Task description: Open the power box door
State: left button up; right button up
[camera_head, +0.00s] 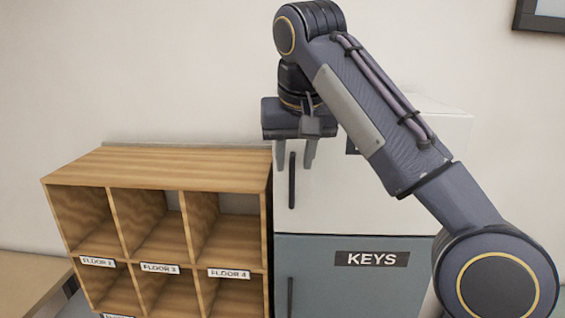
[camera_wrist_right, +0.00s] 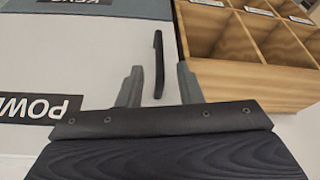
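The power box is the white upper cabinet (camera_head: 330,200) in the head view. Its door is shut, with a black vertical handle (camera_head: 292,180) near the left edge. In the right wrist view the door shows a partly cut-off "POW" label (camera_wrist_right: 40,108) and the handle (camera_wrist_right: 158,64). My right gripper (camera_head: 296,158) is in front of the upper part of the door, close to the handle. Its two fingers (camera_wrist_right: 158,85) are apart, with the handle appearing between them; I cannot tell whether they touch it. My left gripper is not in view.
Below is a blue-grey cabinet with a KEYS label (camera_head: 371,259) and its own black handle (camera_head: 290,297). A wooden pigeonhole shelf (camera_head: 160,165) with floor labels stands directly left. A picture frame (camera_head: 540,15) hangs at the upper right.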

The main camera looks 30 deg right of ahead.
aim_at(293, 180)
jog(key=shift+x, duration=3.65)
grip_shut()
